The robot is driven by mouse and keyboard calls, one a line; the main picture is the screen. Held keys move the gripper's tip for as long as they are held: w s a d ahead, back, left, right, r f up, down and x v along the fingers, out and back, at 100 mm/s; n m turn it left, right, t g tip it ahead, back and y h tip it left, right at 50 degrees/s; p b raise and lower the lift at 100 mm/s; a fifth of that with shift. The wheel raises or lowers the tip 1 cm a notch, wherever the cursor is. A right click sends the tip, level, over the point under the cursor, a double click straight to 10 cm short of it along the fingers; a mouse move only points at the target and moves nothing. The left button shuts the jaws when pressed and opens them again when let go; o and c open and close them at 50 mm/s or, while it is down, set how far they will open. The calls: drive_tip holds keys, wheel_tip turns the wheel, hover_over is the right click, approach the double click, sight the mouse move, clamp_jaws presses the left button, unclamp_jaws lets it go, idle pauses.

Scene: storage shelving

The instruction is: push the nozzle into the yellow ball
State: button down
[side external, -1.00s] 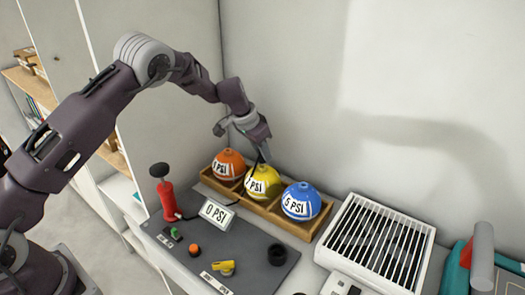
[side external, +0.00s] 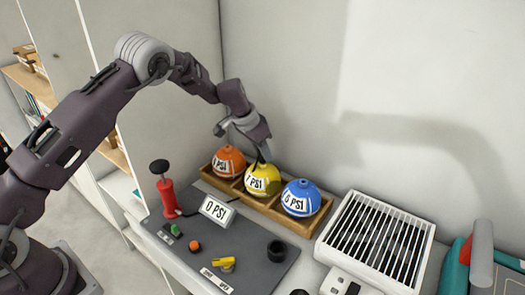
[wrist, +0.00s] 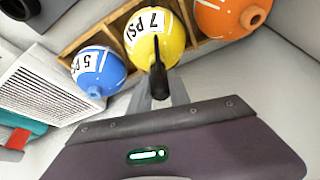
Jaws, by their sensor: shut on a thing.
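The yellow ball (side external: 264,172), labelled 7 PSI, sits in the middle of a wooden tray (side external: 268,213). It also shows at the top of the wrist view (wrist: 166,25). My gripper (side external: 264,153) is just above the ball, tilted downward. It is shut on the black nozzle (wrist: 160,82), whose thin tip points at the ball. In the wrist view the tip overlaps the yellow surface near its top. I cannot tell whether the tip is inside, touching or just short of the ball. In the side view the nozzle is mostly hidden by the gripper.
An orange ball (side external: 229,161) and a blue ball (side external: 301,197) flank the yellow one. In front are a red pump (side external: 167,196), a 0 PSI display (side external: 216,210) and a grey mat (side external: 245,263) with small parts. A white slatted rack (side external: 377,240) is at right; the wall is behind.

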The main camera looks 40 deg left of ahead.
drive_tip(key=shift+f, duration=0.4)
idle(0.5)
drive_tip(key=c, duration=0.6)
unclamp_jaws()
drive_tip(key=shift+r, duration=4)
